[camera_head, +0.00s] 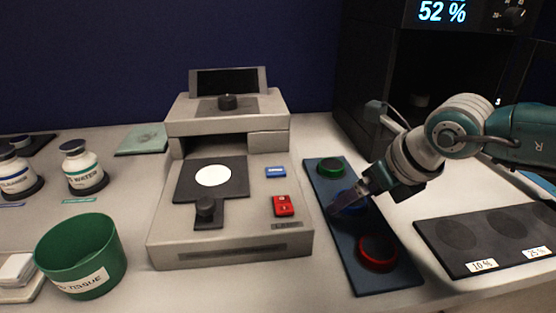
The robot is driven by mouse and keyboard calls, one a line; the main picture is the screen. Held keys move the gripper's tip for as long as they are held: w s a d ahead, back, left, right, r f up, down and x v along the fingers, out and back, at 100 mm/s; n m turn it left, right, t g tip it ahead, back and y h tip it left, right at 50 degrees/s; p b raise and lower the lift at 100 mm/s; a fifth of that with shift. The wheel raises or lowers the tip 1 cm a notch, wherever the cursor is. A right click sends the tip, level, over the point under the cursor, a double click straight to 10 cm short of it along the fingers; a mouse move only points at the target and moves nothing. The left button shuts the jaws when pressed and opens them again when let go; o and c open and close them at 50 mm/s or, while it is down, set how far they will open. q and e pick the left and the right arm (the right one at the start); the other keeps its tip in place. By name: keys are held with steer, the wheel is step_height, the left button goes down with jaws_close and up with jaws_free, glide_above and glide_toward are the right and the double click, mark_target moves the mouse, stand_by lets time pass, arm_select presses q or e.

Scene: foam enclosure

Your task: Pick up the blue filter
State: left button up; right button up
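The blue filter (351,199) sits in the middle spot of a dark blue tray (375,281), between a green filter (331,167) at the back and a red filter (377,252) at the front. My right gripper (338,208) reaches in from the right, and its fingers are over the blue filter, hiding part of it. I cannot tell whether the fingers touch the filter or how far apart they are. My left gripper is not in view.
A grey instrument (226,247) with blue and red buttons stands left of the tray. A green tissue bin (82,252) and bottles (82,166) are farther left. A dark mat (488,234) with labelled spots lies right. A black machine (377,60) stands behind.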

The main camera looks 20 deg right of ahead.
steer(key=c, duration=1.3)
steer(key=shift+r, duration=0.15)
